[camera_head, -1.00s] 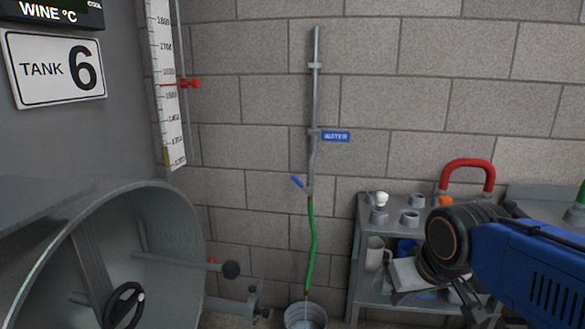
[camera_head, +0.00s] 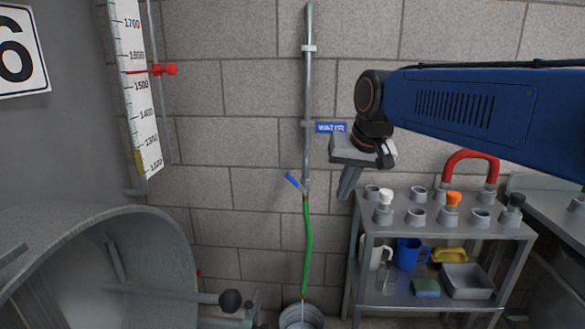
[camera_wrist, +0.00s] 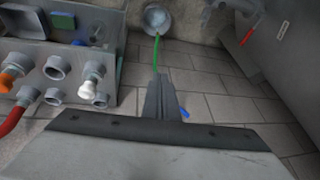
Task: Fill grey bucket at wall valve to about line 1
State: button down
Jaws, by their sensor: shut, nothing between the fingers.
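The grey bucket (camera_head: 301,316) stands on the floor by the wall, cut off by the bottom edge; the wrist view shows it too (camera_wrist: 158,18). A green hose (camera_head: 308,245) hangs from the wall valve (camera_head: 306,190) to above the bucket. A thin pale streak runs from its end into the bucket. The valve's blue lever (camera_head: 293,182) slants up to the left; it also shows in the wrist view (camera_wrist: 184,112). My gripper (camera_head: 345,195) is shut and empty, pointing down, right of the valve and apart from it in the picture. Line 1 cannot be made out.
A metal shelf (camera_head: 440,235) with capped sockets, mugs and a tray stands right of the hose, below my arm. A large tank with an open round hatch (camera_head: 110,262) is at left. Bare wall lies between hatch and hose.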

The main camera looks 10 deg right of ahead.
jog(key=w+a+r+m, duration=0.1)
jog(key=w+r, duration=0.3)
jog(key=w, duration=0.5)
jog(key=w+a+r+m, duration=0.15)
jog(key=w+r, duration=0.25)
jog(key=w, duration=0.4)
send_over(296, 182)
jog(key=s, duration=0.1)
jog(key=shift+f, duration=6)
jog(key=shift+n, duration=0.25)
